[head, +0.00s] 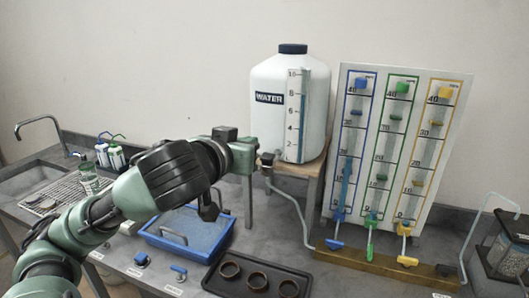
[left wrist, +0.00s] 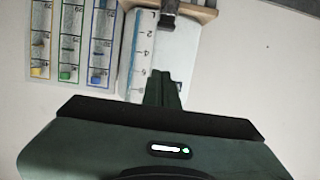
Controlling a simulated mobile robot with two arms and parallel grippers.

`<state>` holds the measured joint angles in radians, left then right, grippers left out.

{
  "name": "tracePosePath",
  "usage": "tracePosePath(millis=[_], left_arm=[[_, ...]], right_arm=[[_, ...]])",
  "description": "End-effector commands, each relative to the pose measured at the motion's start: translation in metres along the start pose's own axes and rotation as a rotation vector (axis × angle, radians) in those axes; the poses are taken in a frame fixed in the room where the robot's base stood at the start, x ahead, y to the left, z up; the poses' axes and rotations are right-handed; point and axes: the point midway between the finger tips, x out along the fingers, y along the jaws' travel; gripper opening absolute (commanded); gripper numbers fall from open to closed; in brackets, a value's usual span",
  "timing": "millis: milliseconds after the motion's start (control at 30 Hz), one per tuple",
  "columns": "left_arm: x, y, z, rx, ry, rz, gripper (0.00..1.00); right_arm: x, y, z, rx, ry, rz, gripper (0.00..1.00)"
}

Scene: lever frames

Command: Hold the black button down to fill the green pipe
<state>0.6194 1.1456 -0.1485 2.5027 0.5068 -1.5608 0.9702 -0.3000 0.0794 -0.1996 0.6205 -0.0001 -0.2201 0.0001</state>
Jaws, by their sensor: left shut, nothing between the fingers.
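The green pipe (head: 384,150) is the middle column of the white board, between the blue pipe (head: 348,150) and the yellow pipe (head: 430,160). Its green lever (head: 370,240) hangs straight down; the blue and yellow levers lie more level. A small black block (head: 447,270), perhaps the black button, sits at the right end of the brown rail. My left gripper (head: 250,148) is shut and empty, in front of the white water tank (head: 275,120). Its closed fingers also show in the left wrist view (left wrist: 162,90). My right gripper is not in view.
A hose (head: 297,210) runs from the tank down to the rail. A blue tray (head: 190,246), a black tray with cups (head: 218,285) and blue knobs (head: 142,258) crowd the bench front. A wire-handled container (head: 512,258) stands at right.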

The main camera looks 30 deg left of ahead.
Motion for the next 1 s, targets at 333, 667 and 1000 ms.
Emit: tracePosePath(millis=[333,667,1000], left_arm=[[0.050,0.000,-0.002,-0.002,-0.007,-0.001,0.00],[0.104,-0.001,0.017,0.005,-0.007,-0.002,0.00],[0.109,0.000,0.040,0.001,-0.001,0.000,0.00]], right_arm=[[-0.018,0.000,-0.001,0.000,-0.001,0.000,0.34],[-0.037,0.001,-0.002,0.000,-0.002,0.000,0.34],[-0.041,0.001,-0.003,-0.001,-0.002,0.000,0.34]])
